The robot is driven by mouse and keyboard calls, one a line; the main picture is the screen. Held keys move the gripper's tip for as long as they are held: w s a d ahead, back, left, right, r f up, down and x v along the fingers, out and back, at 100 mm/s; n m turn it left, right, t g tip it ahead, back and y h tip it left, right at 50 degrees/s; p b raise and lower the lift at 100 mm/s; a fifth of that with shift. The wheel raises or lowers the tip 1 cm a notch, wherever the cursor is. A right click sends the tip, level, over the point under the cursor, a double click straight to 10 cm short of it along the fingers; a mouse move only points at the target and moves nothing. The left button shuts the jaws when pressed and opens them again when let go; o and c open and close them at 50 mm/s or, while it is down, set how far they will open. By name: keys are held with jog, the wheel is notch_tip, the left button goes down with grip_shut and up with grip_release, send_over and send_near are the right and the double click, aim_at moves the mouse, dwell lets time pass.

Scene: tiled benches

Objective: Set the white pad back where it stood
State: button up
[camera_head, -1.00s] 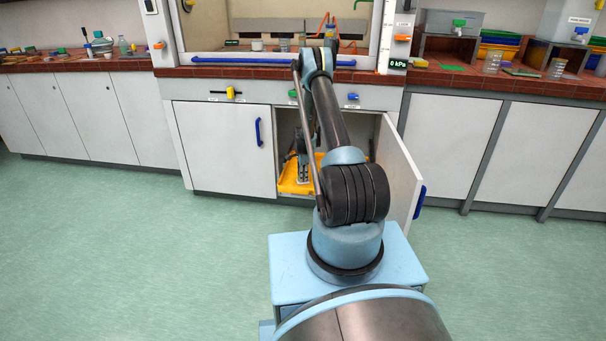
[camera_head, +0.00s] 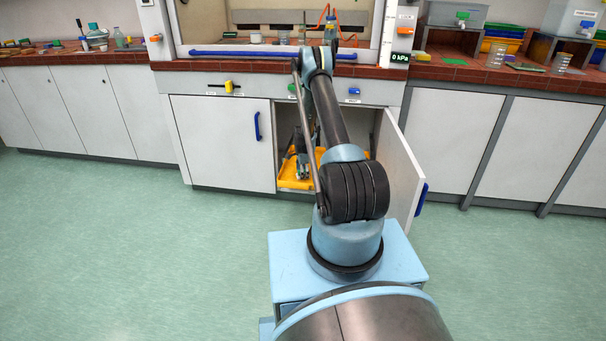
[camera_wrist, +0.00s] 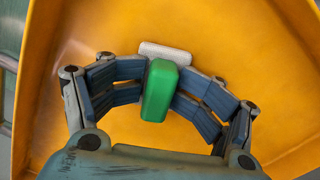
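A white piece (camera_wrist: 165,52), probably the pad, shows just beyond a green block (camera_wrist: 158,92) in the wrist view. The block looks like its grip, but I cannot tell for sure that they are joined. My gripper (camera_wrist: 160,88) has its fingers closed against both sides of the green block, over a yellow tray (camera_wrist: 215,30). In the head view my gripper (camera_head: 303,168) reaches down into the open cupboard below the fume hood, at the yellow tray (camera_head: 290,184). The pad cannot be made out in the head view.
The cupboard's right door (camera_head: 402,175) stands open beside my arm, with a blue handle. The left door (camera_head: 218,145) is shut. The tray's raised walls (camera_wrist: 38,75) surround the gripper. The green floor (camera_head: 130,240) is clear.

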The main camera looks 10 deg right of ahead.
jog(key=shift+o, duration=0.6)
jog(key=shift+w+a+f, duration=0.1)
jog(key=shift+a+f, duration=0.05)
jog(key=shift+f, duration=0.1)
jog(key=shift+r, duration=0.55)
jog(key=shift+c, duration=1)
jog(key=shift+s+r, duration=0.25)
jog(key=shift+r, duration=0.05)
jog(key=shift+r, duration=0.1)
jog(key=shift+r, duration=0.1)
